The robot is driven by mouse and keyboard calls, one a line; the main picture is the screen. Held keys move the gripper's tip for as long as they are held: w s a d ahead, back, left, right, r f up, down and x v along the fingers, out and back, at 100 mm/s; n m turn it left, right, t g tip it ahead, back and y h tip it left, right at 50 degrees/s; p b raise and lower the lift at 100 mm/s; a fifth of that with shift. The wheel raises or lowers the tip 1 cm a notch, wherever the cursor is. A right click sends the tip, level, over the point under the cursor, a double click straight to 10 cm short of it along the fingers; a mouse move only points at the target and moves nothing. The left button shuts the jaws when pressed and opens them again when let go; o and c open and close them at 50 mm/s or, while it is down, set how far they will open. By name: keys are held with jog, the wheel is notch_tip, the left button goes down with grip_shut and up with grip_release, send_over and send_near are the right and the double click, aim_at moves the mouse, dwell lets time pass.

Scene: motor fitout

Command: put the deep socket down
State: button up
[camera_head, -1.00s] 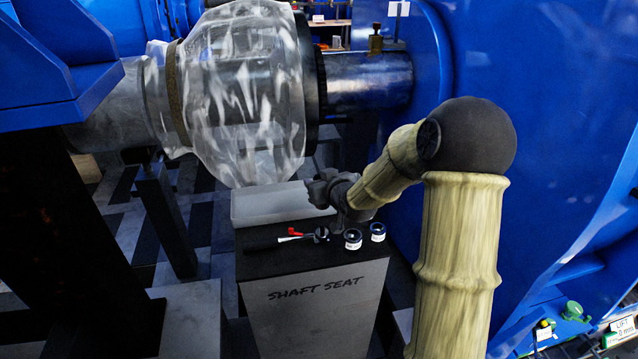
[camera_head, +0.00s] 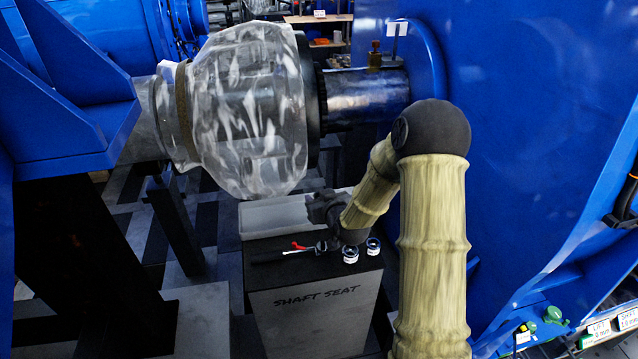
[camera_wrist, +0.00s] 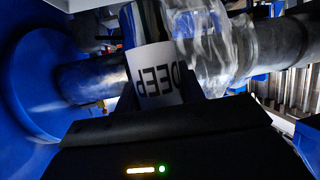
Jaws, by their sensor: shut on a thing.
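The deep socket (camera_wrist: 158,75), with a white label reading DEEP, is between the fingers of my gripper (camera_wrist: 160,92) in the wrist view. The gripper is shut on it. In the head view my dark gripper (camera_head: 326,210) is over the back part of the shaft seat stand's dark top. The socket cannot be made out there, and I cannot tell whether it touches anything below.
The SHAFT SEAT stand (camera_head: 318,318) bears a black-handled tool (camera_head: 268,258), a small red piece (camera_head: 299,246) and two small white-labelled cylinders (camera_head: 350,254) (camera_head: 373,246). A grey tray (camera_head: 270,222) lies behind. A wrapped shaft part (camera_head: 250,110) hangs above; blue housing (camera_head: 540,150) stands right.

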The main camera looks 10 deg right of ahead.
jog(key=s+r+p, duration=0.1)
jog(key=p, duration=0.2)
jog(key=s+r+p, duration=0.1)
jog(key=r+p, duration=0.1)
jog(key=p, duration=0.2)
jog(key=shift+s+r+m+h, duration=0.1)
jog(key=shift+r+m+h, duration=0.05)
jog(key=shift+m+h, duration=0.2)
jog(key=s+r+m+h+p, duration=0.1)
jog(key=s+r+p, duration=0.5)
jog(key=p, duration=1.1)
jog(key=shift+s+d+r+h, duration=0.15)
jog(key=shift+s+d+h, duration=0.2)
jog(key=shift+s, duration=0.5)
jog(key=shift+a, duration=0.2)
